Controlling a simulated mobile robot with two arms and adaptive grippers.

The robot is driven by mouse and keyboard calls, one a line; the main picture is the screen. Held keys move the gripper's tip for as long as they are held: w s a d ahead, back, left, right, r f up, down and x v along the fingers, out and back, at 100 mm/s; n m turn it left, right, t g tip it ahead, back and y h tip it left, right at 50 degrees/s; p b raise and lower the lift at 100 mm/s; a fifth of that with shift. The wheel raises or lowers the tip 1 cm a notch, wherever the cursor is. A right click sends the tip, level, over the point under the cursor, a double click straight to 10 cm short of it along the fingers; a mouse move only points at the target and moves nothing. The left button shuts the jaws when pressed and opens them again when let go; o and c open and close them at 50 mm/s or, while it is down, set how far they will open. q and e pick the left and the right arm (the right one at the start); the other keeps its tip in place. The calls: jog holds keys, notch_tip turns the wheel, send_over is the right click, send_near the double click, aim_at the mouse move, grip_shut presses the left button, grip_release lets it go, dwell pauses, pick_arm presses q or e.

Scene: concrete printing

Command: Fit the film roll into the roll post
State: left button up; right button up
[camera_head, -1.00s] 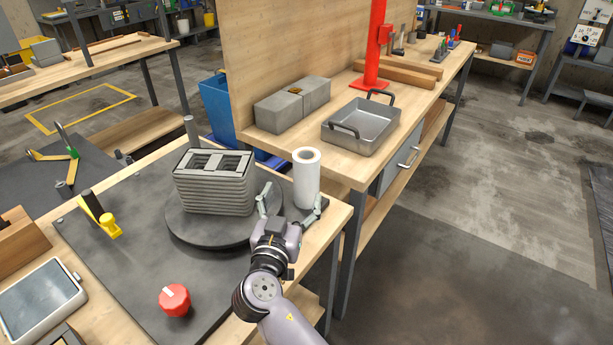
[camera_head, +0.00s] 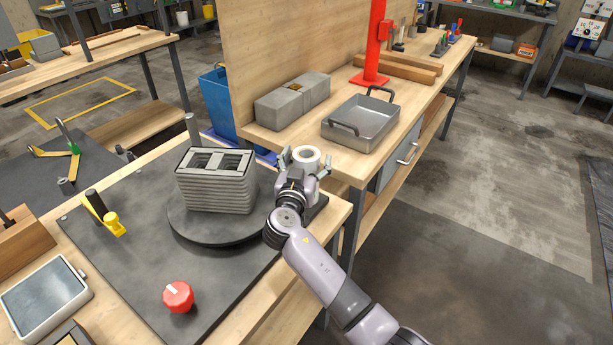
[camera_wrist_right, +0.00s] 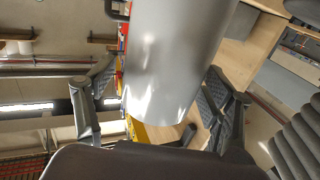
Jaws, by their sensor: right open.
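The film roll (camera_head: 306,155), a white upright cylinder with a tan-rimmed hollow core, stands near the right corner of the dark board. My right gripper (camera_head: 303,168) is around it, with one finger on each side. In the right wrist view the roll (camera_wrist_right: 175,55) looks grey and fills the space between the open fingers (camera_wrist_right: 158,82), with gaps visible beside it. The gripper hides the roll's lower part in the head view. A grey upright post (camera_head: 192,128) stands behind the layered print; I cannot tell whether it is the roll post. My left gripper is out of view.
The layered concrete print (camera_head: 215,190) on its round turntable (camera_head: 215,228) is just left of my gripper. A metal tray (camera_head: 362,125) and grey blocks (camera_head: 292,100) lie on the bench behind. A red knob (camera_head: 178,297) and yellow-handled tool (camera_head: 108,222) are on the board.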

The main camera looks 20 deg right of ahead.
jog(key=shift+c, duration=0.3)
grip_shut()
dwell(0.8)
jog(key=shift+r, duration=0.1)
